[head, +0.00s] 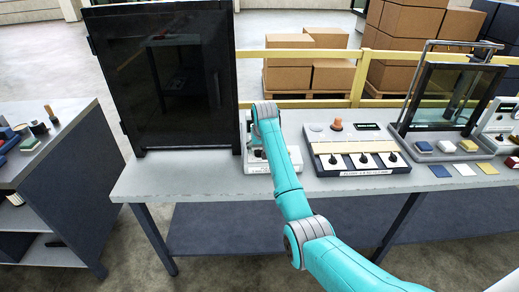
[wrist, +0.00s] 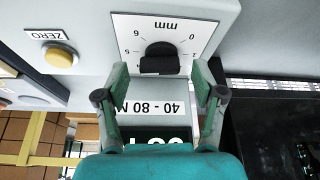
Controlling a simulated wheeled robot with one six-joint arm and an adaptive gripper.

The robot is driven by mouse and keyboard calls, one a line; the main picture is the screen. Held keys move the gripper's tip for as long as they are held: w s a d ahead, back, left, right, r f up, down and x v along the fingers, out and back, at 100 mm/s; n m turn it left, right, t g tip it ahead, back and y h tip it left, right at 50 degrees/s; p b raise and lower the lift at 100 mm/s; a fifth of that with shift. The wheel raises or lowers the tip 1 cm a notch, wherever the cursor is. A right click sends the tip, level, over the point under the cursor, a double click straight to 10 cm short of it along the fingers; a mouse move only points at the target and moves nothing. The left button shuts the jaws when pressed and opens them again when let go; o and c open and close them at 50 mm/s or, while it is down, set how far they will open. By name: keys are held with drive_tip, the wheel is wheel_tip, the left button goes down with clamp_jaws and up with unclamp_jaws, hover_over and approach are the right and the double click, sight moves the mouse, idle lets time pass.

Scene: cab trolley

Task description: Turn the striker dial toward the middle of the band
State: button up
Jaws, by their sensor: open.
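The striker dial (wrist: 160,58) is a black knob on a white scale plate (wrist: 190,32) marked "mm", seen upside down in the wrist view. The figures 0, 1, 5 and 6 show around it. My gripper (wrist: 160,82) is open, with one green fingertip to each side of the dial's near edge, apart from it. A label (wrist: 150,104) reads "40 - 80 N". Below it a dark display (wrist: 150,135) shows white digits partly hidden by my gripper. In the head view my arm covers the dial and most of its pale unit (head: 292,158).
In the wrist view a yellow button (wrist: 60,54) sits beside a "ZERO" label. In the head view a tall dark cabinet (head: 165,80) stands left of the unit on the grey bench (head: 190,178). A panel with several black knobs (head: 358,160) stands to the right.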

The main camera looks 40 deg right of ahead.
drive_tip(key=shift+f, duration=0.2)
drive_tip(key=c, duration=1.1)
drive_tip(key=shift+m+h, duration=0.3)
drive_tip(key=shift+m, duration=0.5)
drive_tip(key=shift+c, duration=0.2)
drive_tip(key=o, duration=1.1)
drive_tip(key=shift+o, duration=0.2)
